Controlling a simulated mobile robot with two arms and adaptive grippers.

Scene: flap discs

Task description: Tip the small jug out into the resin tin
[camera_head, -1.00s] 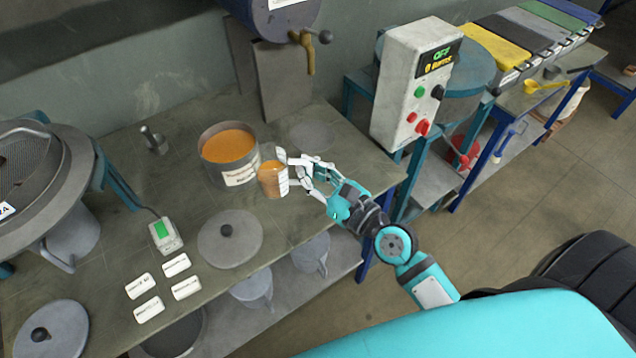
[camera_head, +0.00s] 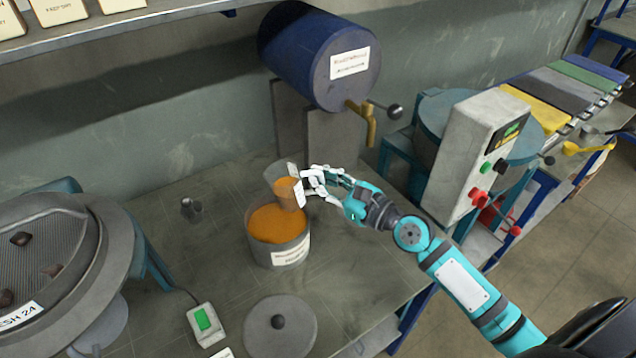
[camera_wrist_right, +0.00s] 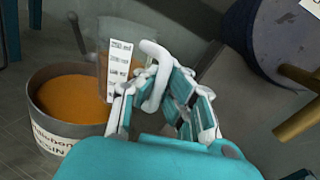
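The small jug (camera_head: 284,190) is clear with orange liquid inside and a white marked strip on its side. It is held above the resin tin, leaning a little with its rim to the left. My right gripper (camera_head: 309,184) is shut on the jug's handle, to the right of the tin. The resin tin (camera_head: 262,251) is grey, labelled, open and holds orange resin. In the right wrist view, the jug (camera_wrist_right: 118,62) hangs beside the fingers (camera_wrist_right: 152,92), partly over the tin (camera_wrist_right: 42,118). No stream of liquid is visible. My left gripper is out of view.
A blue drum (camera_head: 325,85) with a brass tap (camera_head: 368,122) stands behind. A sieve machine (camera_head: 75,265) is at left and a control box (camera_head: 474,155) at right.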

